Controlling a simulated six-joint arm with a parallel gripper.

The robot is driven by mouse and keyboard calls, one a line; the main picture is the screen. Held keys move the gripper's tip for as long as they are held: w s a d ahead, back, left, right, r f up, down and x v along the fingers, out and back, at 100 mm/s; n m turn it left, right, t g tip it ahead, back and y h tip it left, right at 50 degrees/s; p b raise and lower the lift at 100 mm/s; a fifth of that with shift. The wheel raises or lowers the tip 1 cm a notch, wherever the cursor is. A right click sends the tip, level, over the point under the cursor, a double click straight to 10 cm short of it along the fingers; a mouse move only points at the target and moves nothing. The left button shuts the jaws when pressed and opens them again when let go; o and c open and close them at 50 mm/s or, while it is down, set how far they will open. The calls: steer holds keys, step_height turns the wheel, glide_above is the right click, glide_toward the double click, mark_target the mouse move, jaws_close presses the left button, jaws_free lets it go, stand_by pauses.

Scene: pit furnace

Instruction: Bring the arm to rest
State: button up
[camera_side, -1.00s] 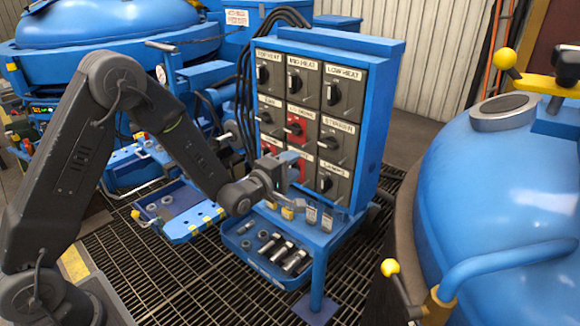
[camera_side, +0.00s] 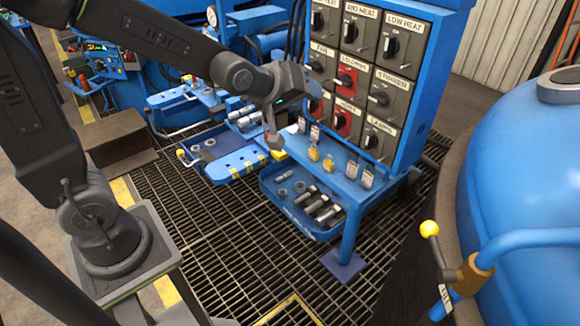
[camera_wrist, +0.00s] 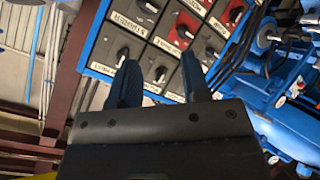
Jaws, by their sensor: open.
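My gripper (camera_side: 274,122) is in the air at the left edge of the switch panel (camera_side: 436,70), above the left end of its small shelf. In the wrist view my gripper (camera_wrist: 159,78) shows two dark blue fingers standing apart with nothing between them. The switch panel also shows in the wrist view (camera_wrist: 93,68), upside down beyond the fingers. Its switches have dark knobs, and a few plates are red. In the side view I cannot make out the gap between the fingers.
Padlocks and tags (camera_side: 328,164) sit along the shelf below the panel. A blue tray (camera_side: 284,206) with several metal parts is beneath. Another blue tray (camera_side: 228,165) is to the left. A large blue vessel (camera_side: 520,150) stands at right. The grating floor in front is clear.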

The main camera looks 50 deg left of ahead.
steer(key=s+r+m+g, duration=0.1)
steer(key=s+m+g, duration=0.5)
steer(key=s, duration=1.5)
steer(key=m, duration=0.3)
steer(key=shift+s+r, duration=0.35)
steer(key=shift+s, duration=0.05)
steer(key=shift+d, duration=0.1)
